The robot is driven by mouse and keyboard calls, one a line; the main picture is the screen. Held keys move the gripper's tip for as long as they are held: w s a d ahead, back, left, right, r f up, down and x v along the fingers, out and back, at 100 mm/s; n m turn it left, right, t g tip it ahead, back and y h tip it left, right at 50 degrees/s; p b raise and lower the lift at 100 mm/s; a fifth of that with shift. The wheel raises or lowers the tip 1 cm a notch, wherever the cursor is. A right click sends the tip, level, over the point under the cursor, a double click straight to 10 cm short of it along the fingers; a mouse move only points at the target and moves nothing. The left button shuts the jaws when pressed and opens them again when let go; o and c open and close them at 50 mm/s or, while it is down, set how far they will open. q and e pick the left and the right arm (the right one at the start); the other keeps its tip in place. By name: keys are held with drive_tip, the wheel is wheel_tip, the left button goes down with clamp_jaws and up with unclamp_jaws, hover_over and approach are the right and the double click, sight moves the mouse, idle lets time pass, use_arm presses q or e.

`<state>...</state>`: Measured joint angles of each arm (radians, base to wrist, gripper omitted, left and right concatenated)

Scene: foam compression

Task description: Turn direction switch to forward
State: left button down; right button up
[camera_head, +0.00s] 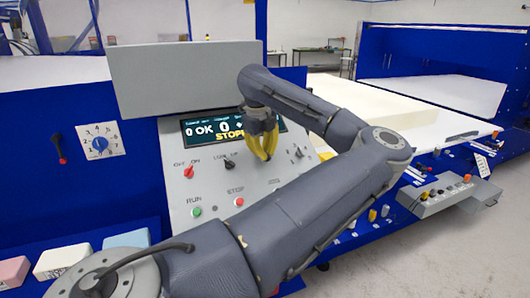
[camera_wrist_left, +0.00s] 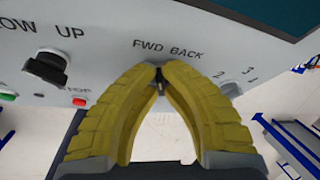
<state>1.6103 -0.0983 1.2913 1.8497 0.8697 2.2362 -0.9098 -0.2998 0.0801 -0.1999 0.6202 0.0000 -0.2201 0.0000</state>
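The direction switch (camera_wrist_left: 160,85) sits under the label FWD BACK in the left wrist view. Only a small dark piece of it shows between my yellow fingertips, so which way it points cannot be told. My left gripper (camera_wrist_left: 159,70) has its fingertips drawn together around that piece, close against the grey panel. In the head view my left gripper (camera_head: 264,157) is at the control panel (camera_head: 215,195), below the display, and covers the switch. My right gripper is not in view.
A black LOW/UP knob (camera_head: 229,163) and a red knob (camera_head: 188,172) sit left of my gripper. Below are a green RUN button (camera_head: 197,211) and a red STOP button (camera_head: 239,202). A numbered selector (camera_head: 297,153) is to the right. The display (camera_head: 205,130) reads STOP.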

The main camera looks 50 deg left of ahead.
use_arm(q)
drive_tip(key=shift+s+f+n+t, duration=0.15)
drive_tip(key=shift+n+t, duration=0.55)
drive_tip(key=shift+n, duration=0.8)
drive_tip(key=c, duration=1.5)
unclamp_jaws()
drive_tip(key=shift+c, duration=0.2)
drive_tip(key=shift+r, duration=0.2)
drive_tip(key=v, duration=1.2)
drive_tip(key=shift+d, duration=0.3)
drive_tip(key=shift+s+f, duration=0.15)
drive_tip(key=shift+a, duration=0.1)
